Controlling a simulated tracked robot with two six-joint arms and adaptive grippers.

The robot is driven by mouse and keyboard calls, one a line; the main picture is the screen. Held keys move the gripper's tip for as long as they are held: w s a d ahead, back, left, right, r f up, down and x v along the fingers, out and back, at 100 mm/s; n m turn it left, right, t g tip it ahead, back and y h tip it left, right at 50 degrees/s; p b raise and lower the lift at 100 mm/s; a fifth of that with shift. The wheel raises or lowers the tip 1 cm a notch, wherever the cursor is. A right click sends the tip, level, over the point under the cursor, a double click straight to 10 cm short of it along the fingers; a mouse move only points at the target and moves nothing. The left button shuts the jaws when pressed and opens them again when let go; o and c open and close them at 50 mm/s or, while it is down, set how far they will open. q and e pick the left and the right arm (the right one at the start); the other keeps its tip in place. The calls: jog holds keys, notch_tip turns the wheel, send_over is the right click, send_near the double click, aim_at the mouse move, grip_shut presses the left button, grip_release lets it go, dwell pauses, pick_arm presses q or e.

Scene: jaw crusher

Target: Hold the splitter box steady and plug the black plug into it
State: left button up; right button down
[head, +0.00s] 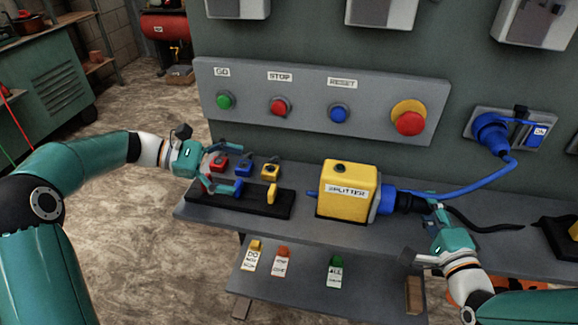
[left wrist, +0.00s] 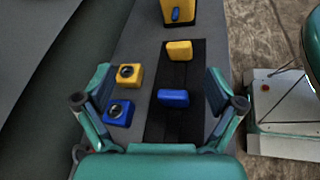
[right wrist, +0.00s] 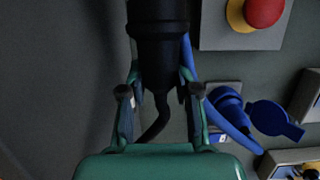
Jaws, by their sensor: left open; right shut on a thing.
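The yellow splitter box (head: 346,190) stands on the grey shelf in the head view, with a blue socket (head: 384,200) on its right side. Its left end shows at the top of the left wrist view (left wrist: 181,12). My right gripper (head: 433,205) is shut on the black plug (head: 405,202), which also fills the upper middle of the right wrist view (right wrist: 158,32). The plug is lined up at the blue socket; I cannot tell how deep it sits. My left gripper (head: 226,168) is open and empty, left of the box, around the black rail's end.
Small coloured blocks sit on the black rail (head: 257,205) and behind it. A blue cable (head: 455,190) runs from the box's right side to a wall socket (head: 493,132). The button panel (head: 250,115) is above. Tags hang below the shelf (head: 310,232).

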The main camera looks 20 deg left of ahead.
aim_at(339, 193)
pick_arm(q)
jog(key=d+g, duration=0.1)
jog(key=d, duration=0.3)
jog(key=w+d+r+g, duration=0.1)
jog(key=d, duration=0.3)
jog(key=d+g, duration=0.2)
jog(key=d, duration=0.2)
jog(key=shift+w+d+r, duration=0.15)
jog(key=shift+w+r, duration=0.15)
jog(key=shift+w, duration=0.1)
jog(key=x, duration=1.1)
jog(key=shift+d+f, duration=0.2)
jog(key=shift+d, duration=0.15)
jog(key=c, duration=1.7)
jog(key=shift+f, duration=0.15)
jog(key=shift+c, duration=0.2)
